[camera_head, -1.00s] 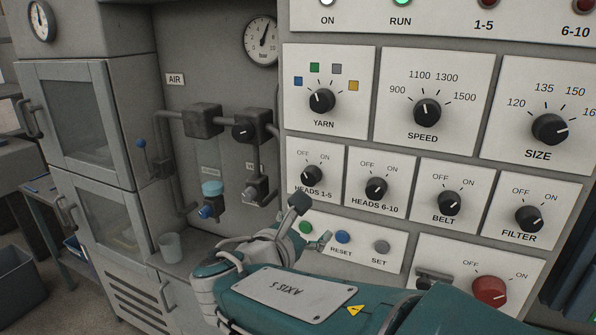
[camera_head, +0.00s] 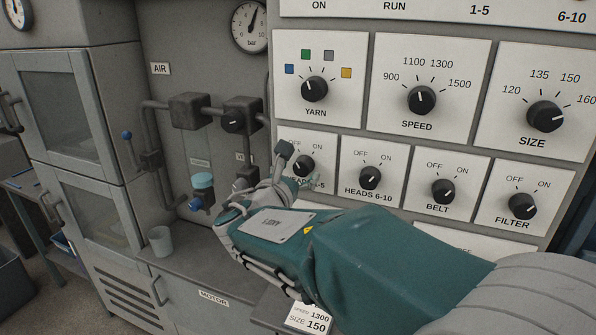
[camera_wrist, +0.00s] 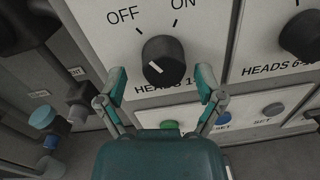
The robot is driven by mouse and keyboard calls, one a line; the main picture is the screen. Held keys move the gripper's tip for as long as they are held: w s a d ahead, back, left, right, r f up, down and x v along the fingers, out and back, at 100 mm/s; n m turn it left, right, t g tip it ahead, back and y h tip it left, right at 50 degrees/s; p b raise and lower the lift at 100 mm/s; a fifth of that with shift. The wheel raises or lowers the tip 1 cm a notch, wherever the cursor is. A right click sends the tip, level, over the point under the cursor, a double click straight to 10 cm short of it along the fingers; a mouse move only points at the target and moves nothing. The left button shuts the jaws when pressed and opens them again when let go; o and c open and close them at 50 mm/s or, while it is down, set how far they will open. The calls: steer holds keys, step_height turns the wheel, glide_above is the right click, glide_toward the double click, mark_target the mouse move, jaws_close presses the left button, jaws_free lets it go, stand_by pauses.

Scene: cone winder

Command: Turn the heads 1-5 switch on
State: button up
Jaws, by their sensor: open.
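The heads 1-5 switch is a round black knob (camera_head: 304,166) on a white plate with OFF and ON marks. In the wrist view the knob (camera_wrist: 164,60) fills the upper middle, and a short white mark shows at the lower left of its face. I cannot tell surely which setting it marks. My gripper (camera_head: 298,166) is open at the knob and partly covers its plate and label. In the wrist view its teal fingertips (camera_wrist: 162,82) are spread left and right, slightly below the knob, with nothing between the pads. Whether they touch the knob is unclear.
The heads 6-10 knob (camera_head: 370,178) is close on the right, with the belt knob (camera_head: 443,191) beyond. Valves and a blue-capped filter (camera_head: 202,181) stand at the left. The yarn knob (camera_head: 314,89) is above.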

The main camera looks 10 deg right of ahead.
steer(key=shift+w+d, duration=0.1)
steer(key=shift+d, duration=0.15)
steer(key=c, duration=1.1)
steer(key=shift+c, duration=0.2)
steer(key=m, duration=0.5)
steer(key=shift+a+r+m, duration=0.1)
steer(key=shift+r+m, duration=0.05)
steer(key=shift+m, duration=0.25)
steer(key=m, duration=0.5)
steer(key=shift+m+y, duration=0.3)
steer(key=shift+y, duration=0.1)
steer(key=shift+m, duration=0.3)
